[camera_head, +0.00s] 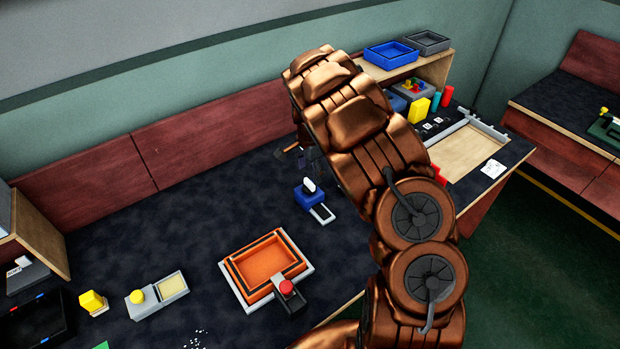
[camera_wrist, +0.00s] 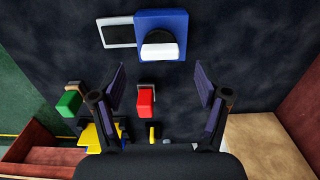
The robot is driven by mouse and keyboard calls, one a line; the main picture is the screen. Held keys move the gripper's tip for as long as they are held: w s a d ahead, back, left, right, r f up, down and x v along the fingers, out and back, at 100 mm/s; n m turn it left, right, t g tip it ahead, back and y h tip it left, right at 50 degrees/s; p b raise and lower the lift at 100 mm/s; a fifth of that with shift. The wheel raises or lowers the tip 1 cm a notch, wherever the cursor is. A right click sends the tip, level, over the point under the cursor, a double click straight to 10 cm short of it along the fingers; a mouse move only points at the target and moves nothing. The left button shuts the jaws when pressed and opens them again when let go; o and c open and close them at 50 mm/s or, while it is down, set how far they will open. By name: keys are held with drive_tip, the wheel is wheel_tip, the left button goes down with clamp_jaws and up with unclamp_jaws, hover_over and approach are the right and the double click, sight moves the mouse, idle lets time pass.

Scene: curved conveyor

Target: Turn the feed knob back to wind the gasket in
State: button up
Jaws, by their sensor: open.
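A blue block (camera_head: 310,199) stands on the dark table left of my arm in the head view, with a dark and white knob (camera_head: 309,186) on top. A small white-framed dark plate (camera_head: 322,213) adjoins it. In the wrist view the blue block (camera_wrist: 174,19) is at the top centre, its black knob with a white bar (camera_wrist: 159,50) facing me. My gripper (camera_wrist: 160,84) is open and empty, its fingers apart below the knob in the picture and not touching it. In the head view my arm mostly hides the gripper. I cannot make out a gasket for certain.
In the wrist view a red block (camera_wrist: 146,102) shows between the fingers, with a green block (camera_wrist: 69,102) at left. In the head view an orange tray (camera_head: 266,262) with a red-button unit (camera_head: 287,290) sits in front. A yellow-button box (camera_head: 139,297) is at left. Table left of the knob is clear.

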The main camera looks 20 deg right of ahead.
sight(309, 182)
drive_tip(key=shift+f+p, duration=0.7)
drive_tip(key=shift+f, duration=1.5)
drive_tip(key=c, duration=1.2)
